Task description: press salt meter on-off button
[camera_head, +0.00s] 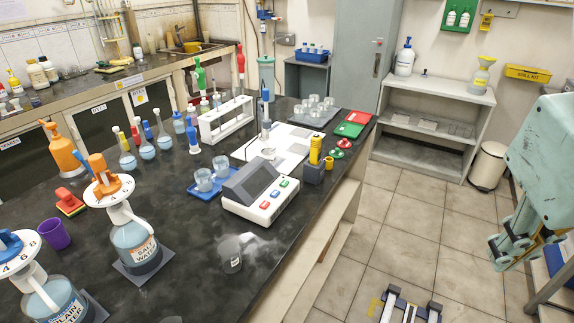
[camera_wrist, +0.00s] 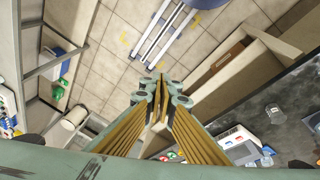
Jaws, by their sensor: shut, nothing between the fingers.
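The salt meter (camera_head: 248,205) is a white box with a dark grey sloped screen housing, standing on the black bench near its right edge. A row of small coloured buttons (camera_head: 274,194) lies on its white top beside the screen; I cannot read which is on-off. The meter also shows at the lower right of the wrist view (camera_wrist: 241,144), partly hidden. My gripper (camera_head: 522,247) hangs over the floor at the far right of the head view, well away from the meter. Its fingers (camera_wrist: 157,87) are together and empty in the wrist view.
The salt water bottle (camera_head: 135,245) stands left.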

